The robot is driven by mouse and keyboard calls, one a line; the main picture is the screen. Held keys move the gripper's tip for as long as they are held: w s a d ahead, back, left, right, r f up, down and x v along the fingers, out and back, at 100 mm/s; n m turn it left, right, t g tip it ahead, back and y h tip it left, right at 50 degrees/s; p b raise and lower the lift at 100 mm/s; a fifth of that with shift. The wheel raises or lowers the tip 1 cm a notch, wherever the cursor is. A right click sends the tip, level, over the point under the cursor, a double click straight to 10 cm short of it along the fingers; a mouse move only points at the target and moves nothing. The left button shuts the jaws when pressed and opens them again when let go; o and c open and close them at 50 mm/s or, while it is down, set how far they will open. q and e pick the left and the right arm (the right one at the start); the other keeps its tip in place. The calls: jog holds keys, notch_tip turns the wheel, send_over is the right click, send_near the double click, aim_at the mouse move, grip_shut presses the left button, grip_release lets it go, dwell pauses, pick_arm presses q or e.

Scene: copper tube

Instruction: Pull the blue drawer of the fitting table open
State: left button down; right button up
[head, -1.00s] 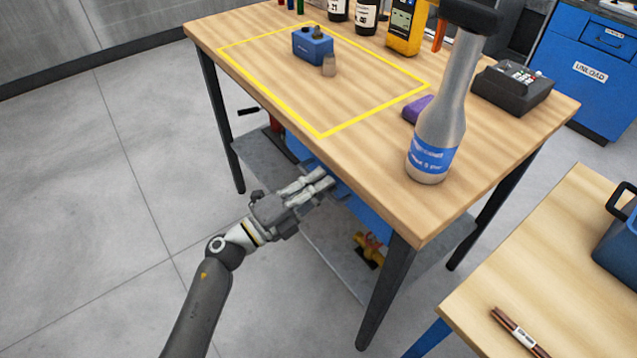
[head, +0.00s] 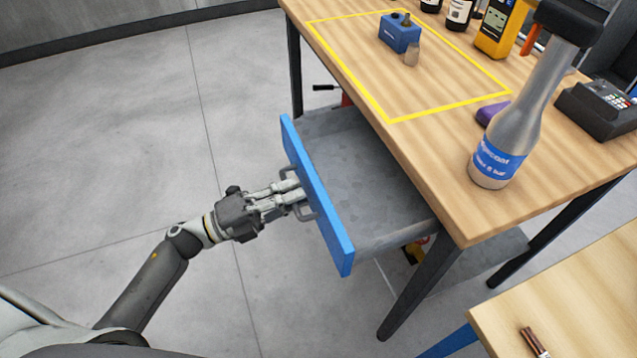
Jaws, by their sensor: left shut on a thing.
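The blue drawer (head: 322,200) stands pulled out from under the fitting table (head: 425,170). Its blue front is well clear of the table's edge, and its grey inside (head: 365,170) looks empty where I can see it. The drawer has a grey bar handle (head: 309,212) on its front. My left gripper (head: 297,192) is shut on this handle, with its fingers at the middle of the drawer front. The fingers partly hide the handle. My right gripper is not in view.
On the table top stand a blue block-shaped device (head: 399,33) inside a yellow outline, a silver bottle (head: 510,125), a yellow meter (head: 501,28) and a dark keypad box (head: 600,108). A second wooden table (head: 570,300) is at lower right. The floor at left is clear.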

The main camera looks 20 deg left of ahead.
pick_arm(q)
jog(key=shift+s+a, duration=0.45)
jog(key=shift+a, duration=0.15)
jog(key=c, duration=1.5)
grip_release()
jog(key=v, duration=1.2)
